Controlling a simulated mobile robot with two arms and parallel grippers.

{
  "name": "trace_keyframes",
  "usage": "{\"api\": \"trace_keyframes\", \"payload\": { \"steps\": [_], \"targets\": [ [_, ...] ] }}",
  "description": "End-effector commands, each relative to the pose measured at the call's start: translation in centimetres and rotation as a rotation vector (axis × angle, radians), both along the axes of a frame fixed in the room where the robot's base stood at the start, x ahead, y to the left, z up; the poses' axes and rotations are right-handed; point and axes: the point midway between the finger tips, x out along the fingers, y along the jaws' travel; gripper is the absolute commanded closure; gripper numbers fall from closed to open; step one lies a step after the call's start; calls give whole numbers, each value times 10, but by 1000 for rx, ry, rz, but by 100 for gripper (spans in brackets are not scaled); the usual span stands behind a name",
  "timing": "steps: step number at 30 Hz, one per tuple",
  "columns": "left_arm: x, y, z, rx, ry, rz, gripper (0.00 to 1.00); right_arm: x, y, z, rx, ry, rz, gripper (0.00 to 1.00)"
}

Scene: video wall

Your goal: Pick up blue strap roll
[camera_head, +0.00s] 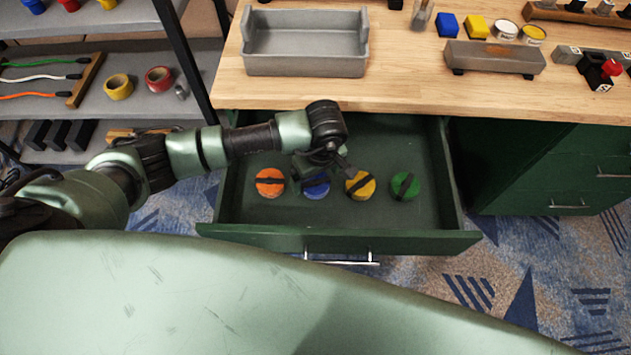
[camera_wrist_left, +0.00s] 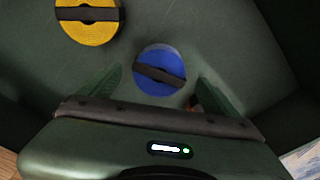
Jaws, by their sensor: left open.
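The blue strap roll (camera_head: 317,188) lies in the open green drawer (camera_head: 340,236), between the orange roll (camera_head: 269,183) and the yellow roll (camera_head: 360,186). It is round with a dark band across it. My left gripper (camera_head: 329,174) is over the drawer and partly hides the blue roll in the head view. In the left wrist view, the open fingers stand at either side of the blue roll (camera_wrist_left: 160,60), which lies just ahead between the tips. I cannot tell whether they touch it. My right gripper is not in view.
A green roll (camera_head: 405,186) lies at the drawer's right. The wooden worktop (camera_head: 400,90) overhangs the drawer's back and carries a grey tray (camera_head: 305,55). A shelf rack stands at the left. The drawer's side walls and front enclose the rolls.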

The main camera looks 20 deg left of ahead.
Motion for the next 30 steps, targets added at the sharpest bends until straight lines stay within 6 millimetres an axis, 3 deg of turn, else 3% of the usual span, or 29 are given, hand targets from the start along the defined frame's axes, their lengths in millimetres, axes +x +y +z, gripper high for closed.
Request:
{"api": "trace_keyframes", "payload": {
  "steps": [4, 12, 14, 21, 30],
  "targets": [
    [1, 1, -18, -2, 1, 1, 9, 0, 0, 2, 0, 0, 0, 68],
    [2, 1, -22, -2, -1, 0, 9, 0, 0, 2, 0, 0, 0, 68],
    [2, 1, -22, -2, -1, 0, 20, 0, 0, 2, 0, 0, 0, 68],
    [2, 1, -21, -3, -1, 0, 86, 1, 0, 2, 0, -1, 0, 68],
    [3, 1, -18, -4, -3, -1, 86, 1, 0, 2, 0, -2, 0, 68]
  ]
}}
